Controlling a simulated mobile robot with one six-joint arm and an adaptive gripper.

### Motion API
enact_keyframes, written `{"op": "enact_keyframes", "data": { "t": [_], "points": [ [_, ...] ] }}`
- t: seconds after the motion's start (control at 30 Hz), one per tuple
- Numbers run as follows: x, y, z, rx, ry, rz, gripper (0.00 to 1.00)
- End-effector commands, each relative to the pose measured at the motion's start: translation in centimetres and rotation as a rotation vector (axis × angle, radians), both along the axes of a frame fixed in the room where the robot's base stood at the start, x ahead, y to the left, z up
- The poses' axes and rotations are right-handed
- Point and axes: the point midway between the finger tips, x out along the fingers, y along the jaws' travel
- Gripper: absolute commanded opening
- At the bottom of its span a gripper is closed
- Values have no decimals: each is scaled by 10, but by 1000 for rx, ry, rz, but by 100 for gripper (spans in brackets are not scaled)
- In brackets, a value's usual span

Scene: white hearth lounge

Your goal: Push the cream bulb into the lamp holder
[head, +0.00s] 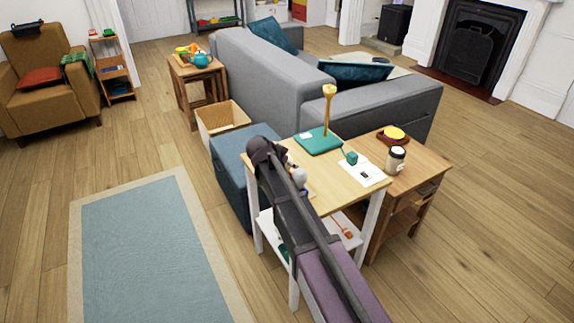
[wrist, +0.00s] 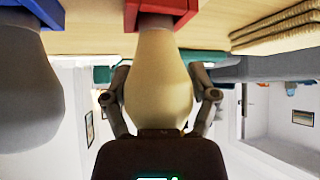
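In the wrist view the cream bulb (wrist: 160,85) fills the middle, its narrow end meeting a red block (wrist: 160,10) at the top. The two fingers of my gripper (wrist: 163,88) lie one on each side of the bulb, close to its surface; I cannot tell whether they press on it. In the head view my gripper (head: 277,155) is low over the table's left side, and the cream bulb is hidden there. A tan upright lamp stem with a widened top (head: 329,91), which looks like the lamp holder, stands on a green base (head: 312,142).
A grey-white bulb (wrist: 25,90) sits beside the cream one, at a blue block (wrist: 22,12). The table (head: 340,187) also bears a small green object (head: 351,158) and white paper (head: 363,174). A jar (head: 395,160) stands on the lower side table. A grey sofa (head: 262,75) is behind.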

Motion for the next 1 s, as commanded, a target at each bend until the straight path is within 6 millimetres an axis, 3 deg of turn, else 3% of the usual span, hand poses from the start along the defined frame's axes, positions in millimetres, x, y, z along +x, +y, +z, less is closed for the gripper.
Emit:
{"op": "enact_keyframes", "data": {
  "t": [0.03, 0.1, 0.13, 0.67, 1.0],
  "points": [
    [0, 0, 0, 0, 0, 0, 41],
    [0, 0, 0, 0, 0, 0, 20],
    [0, 0, 0, 0, 0, 0, 18],
    [0, -1, 3, 0, 0, -1, 17],
    [0, -1, 23, 0, 0, -1, 17]
  ]
}}
